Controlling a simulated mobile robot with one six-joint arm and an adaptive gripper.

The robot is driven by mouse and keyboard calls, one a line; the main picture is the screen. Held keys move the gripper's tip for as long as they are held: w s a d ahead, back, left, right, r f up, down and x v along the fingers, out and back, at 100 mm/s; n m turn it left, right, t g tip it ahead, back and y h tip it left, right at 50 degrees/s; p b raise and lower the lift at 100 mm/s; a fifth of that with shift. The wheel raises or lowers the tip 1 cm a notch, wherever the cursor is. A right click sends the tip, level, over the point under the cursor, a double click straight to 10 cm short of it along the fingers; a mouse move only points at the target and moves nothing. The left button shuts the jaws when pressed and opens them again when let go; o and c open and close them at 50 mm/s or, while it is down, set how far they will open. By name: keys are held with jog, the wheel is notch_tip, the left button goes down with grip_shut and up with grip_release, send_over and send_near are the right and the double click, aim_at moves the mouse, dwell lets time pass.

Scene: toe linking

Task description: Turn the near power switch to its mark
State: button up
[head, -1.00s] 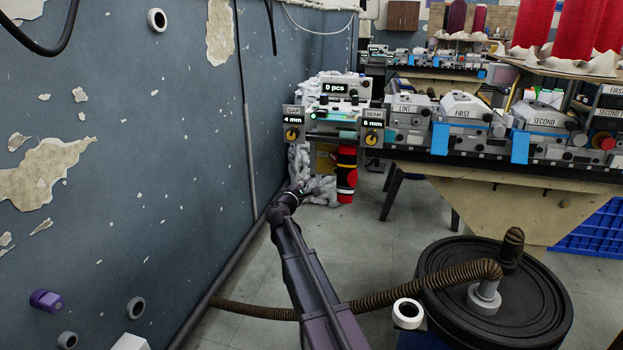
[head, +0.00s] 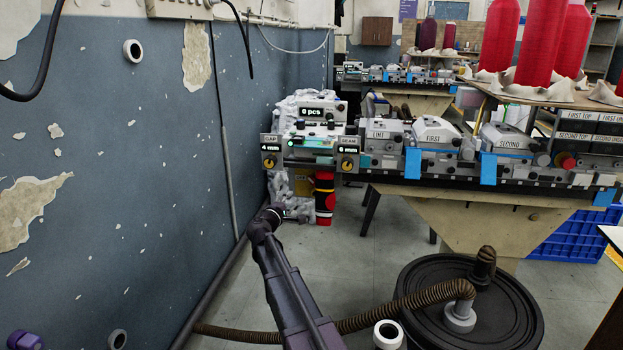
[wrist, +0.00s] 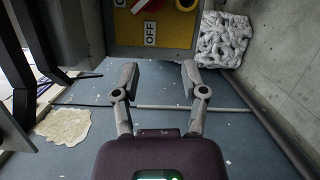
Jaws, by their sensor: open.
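The power switch shows in the wrist view as a yellow panel (wrist: 176,26) with a white OFF label (wrist: 150,33). A red part (wrist: 139,5) on it is cut off by the top edge, so its angle and its mark cannot be read. My gripper (wrist: 160,70) is open and empty, its two fingers spread, with the panel beyond the fingertips and apart from them. In the head view, the end of my arm is low beside the wall, left of the red-and-black canister (head: 324,198); the fingers are too small to make out there.
The grey-blue wall (head: 110,200) runs close along the left of my arm. The linking machine (head: 430,150), with GAP (head: 269,162) and SEAM (head: 347,164) dials, stands ahead. A black drum (head: 500,320) with a ribbed hose (head: 390,308) is at the right. White scraps (wrist: 222,40) lie beside the panel.

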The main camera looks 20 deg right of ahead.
aim_at(314, 184)
jog(key=s+r+m+g+y+p, duration=0.2)
jog(key=r+m+p, duration=0.3)
jog(key=m+p, duration=0.4)
jog(key=shift+s+d+r+m+p, duration=0.4)
jog(key=shift+s+d+m, duration=0.1)
jog(key=shift+m, duration=0.4)
jog(key=b+x, duration=0.2)
jog(key=x, duration=0.5)
jog(key=b+x, duration=0.2)
jog(key=x, duration=0.4)
jog(key=shift+w+d+f, duration=0.15)
jog(key=shift+d+f, duration=0.15)
grip_shut()
